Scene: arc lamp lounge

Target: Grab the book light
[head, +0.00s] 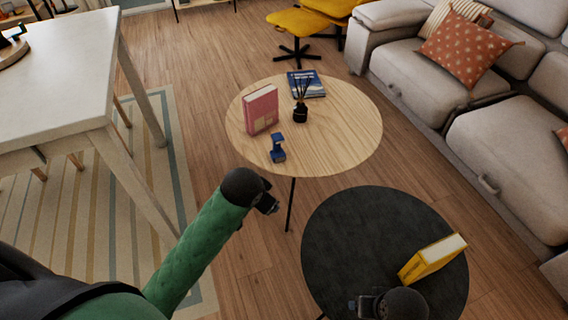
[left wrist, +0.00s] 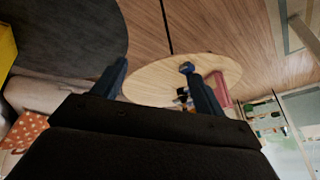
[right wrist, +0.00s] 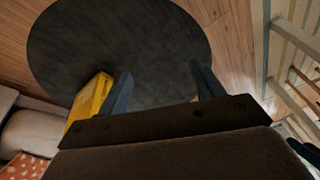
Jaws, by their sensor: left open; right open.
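The small blue item on the round wooden table (head: 340,150) looks like the book light (head: 278,150). It stands near the table's front left edge, in front of a pink book (head: 261,110). It also shows in the left wrist view (left wrist: 187,68), between the fingers and beyond them. My left gripper (head: 268,204) is open and empty, in front of the wooden table and apart from it. In the left wrist view its two fingers (left wrist: 160,85) are spread. My right gripper (head: 362,306) is open and empty over the black table; its spread fingers show in the right wrist view (right wrist: 163,90).
A dark reed diffuser (head: 300,112) and a blue book (head: 306,84) are on the wooden table. A yellow book (head: 432,258) stands on the round black table (head: 370,225). A white table (head: 60,75) is at left, a grey sofa (head: 415,85) at right. The wooden table's front is clear.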

